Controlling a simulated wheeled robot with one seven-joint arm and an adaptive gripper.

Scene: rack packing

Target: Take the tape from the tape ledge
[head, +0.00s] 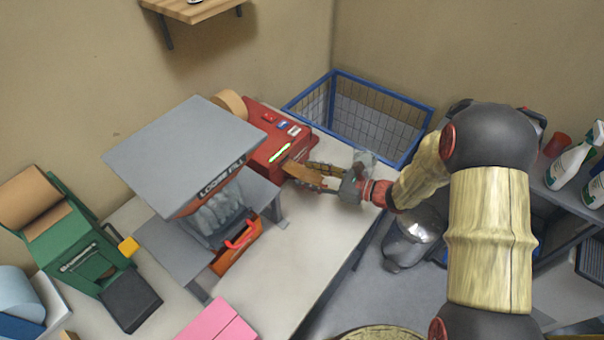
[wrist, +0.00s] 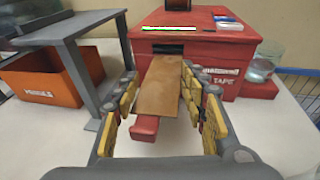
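A brown strip of tape (wrist: 161,88) comes out of the slot of the red tape dispenser (wrist: 195,45) and lies over a narrow red ledge (wrist: 145,128). The strip also shows in the head view (head: 301,173). My gripper (wrist: 162,95) is open, with one yellow-padded finger on each side of the strip. The right finger is close to the strip's edge; I cannot tell whether it touches. In the head view my gripper (head: 318,177) reaches to the dispenser's front (head: 279,150). The ledge is mostly hidden under the strip.
A grey stand (wrist: 68,27) with an orange bin (wrist: 50,78) is left of the dispenser. A clear container (wrist: 262,66) is close on its right. A blue wire basket (head: 372,112) is beyond the table. The white table (head: 290,270) is clear in front.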

